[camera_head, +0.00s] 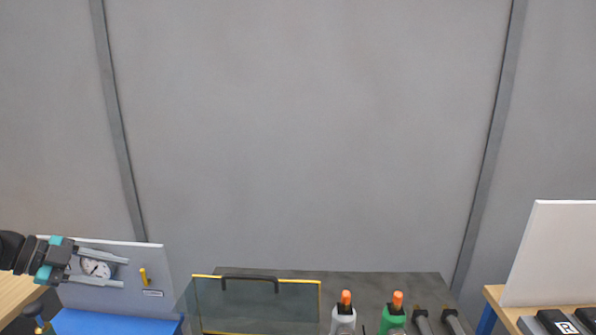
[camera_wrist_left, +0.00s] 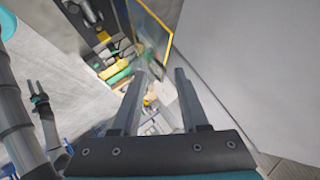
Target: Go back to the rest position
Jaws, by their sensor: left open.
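My left gripper (camera_head: 127,272) is at the lower left of the head view, in front of a grey panel (camera_head: 155,262) with a round dial (camera_head: 96,268) and a small yellow handle (camera_head: 144,277). Its two fingers are apart with nothing between them. In the left wrist view the same gripper (camera_wrist_left: 165,72) shows two separated fingers and an empty gap. My right gripper is not in the head view.
A yellow-edged clear panel (camera_head: 255,307) with a dark handle stands on a dark table (camera_head: 365,283). Right of it are two orange-tipped bottles (camera_head: 343,318), (camera_head: 393,318). A white board (camera_head: 555,255) stands on a wooden table at right. A blue surface (camera_head: 115,322) lies lower left.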

